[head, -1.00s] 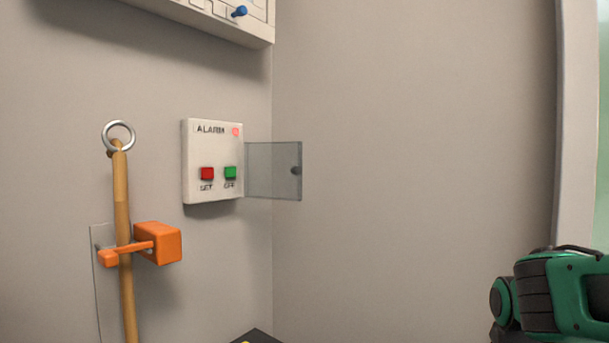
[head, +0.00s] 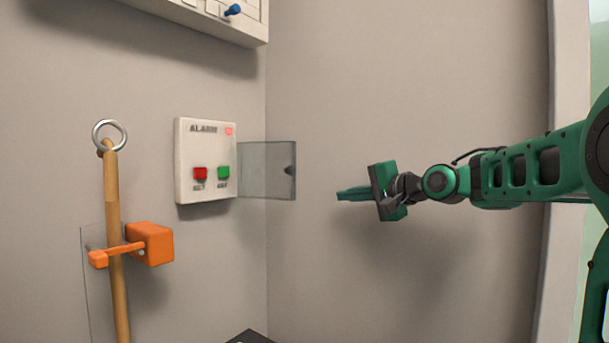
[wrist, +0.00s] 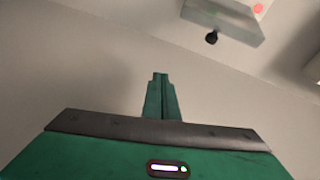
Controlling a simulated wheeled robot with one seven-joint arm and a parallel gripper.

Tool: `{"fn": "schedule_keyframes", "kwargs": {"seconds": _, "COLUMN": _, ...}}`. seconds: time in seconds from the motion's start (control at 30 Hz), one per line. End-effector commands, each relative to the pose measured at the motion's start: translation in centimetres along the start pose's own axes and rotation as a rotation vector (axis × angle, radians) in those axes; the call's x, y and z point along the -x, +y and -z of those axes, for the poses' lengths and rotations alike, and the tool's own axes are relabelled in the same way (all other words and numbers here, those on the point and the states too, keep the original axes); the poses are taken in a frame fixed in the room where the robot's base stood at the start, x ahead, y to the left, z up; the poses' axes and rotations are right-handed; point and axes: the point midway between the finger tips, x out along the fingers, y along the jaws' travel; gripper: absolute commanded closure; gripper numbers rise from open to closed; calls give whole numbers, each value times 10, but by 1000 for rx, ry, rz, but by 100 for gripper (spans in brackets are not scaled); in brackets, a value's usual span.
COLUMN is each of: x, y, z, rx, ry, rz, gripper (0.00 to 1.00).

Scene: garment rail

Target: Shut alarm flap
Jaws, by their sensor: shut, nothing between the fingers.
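The white alarm box (head: 207,147) is on the left wall, with a red button, a green button and a lit red light. Its clear flap (head: 265,170) stands open, swung out to the right from the box's right edge, with a dark knob (head: 290,171) near its free edge. In the wrist view the flap (wrist: 225,22) and its knob (wrist: 212,38) show at the top, and a corner of the box with the red light is at the top right. My gripper (head: 339,195) is shut and empty, to the right of the flap and apart from it. Its fingers (wrist: 160,78) point towards the flap's side.
A wooden pole (head: 112,210) with a metal ring hangs at the left, by an orange holder (head: 150,244). A white panel (head: 205,15) with a blue knob is above the box. The right wall is bare around my gripper.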

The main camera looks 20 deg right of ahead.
Motion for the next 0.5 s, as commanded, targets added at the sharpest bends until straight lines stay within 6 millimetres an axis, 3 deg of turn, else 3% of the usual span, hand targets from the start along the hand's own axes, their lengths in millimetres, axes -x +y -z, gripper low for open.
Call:
{"fn": "schedule_keyframes", "kwargs": {"seconds": 0.03, "x": -5, "y": -21, "z": 2, "rx": -42, "ry": -19, "rz": 64, "gripper": 100}}
{"fn": "schedule_keyframes", "kwargs": {"seconds": 0.1, "x": -7, "y": -43, "z": 1, "rx": -92, "ry": -47, "rz": 134, "gripper": 100}}
{"fn": "schedule_keyframes", "kwargs": {"seconds": 0.2, "x": -7, "y": -61, "z": 0, "rx": -133, "ry": -72, "rz": 189, "gripper": 100}}
{"fn": "schedule_keyframes", "kwargs": {"seconds": 0.37, "x": -18, "y": -69, "z": -2, "rx": -147, "ry": -82, "rz": 205, "gripper": 100}}
{"fn": "schedule_keyframes", "kwargs": {"seconds": 0.5, "x": -40, "y": -73, "z": -3, "rx": -146, "ry": -83, "rz": 204, "gripper": 100}}
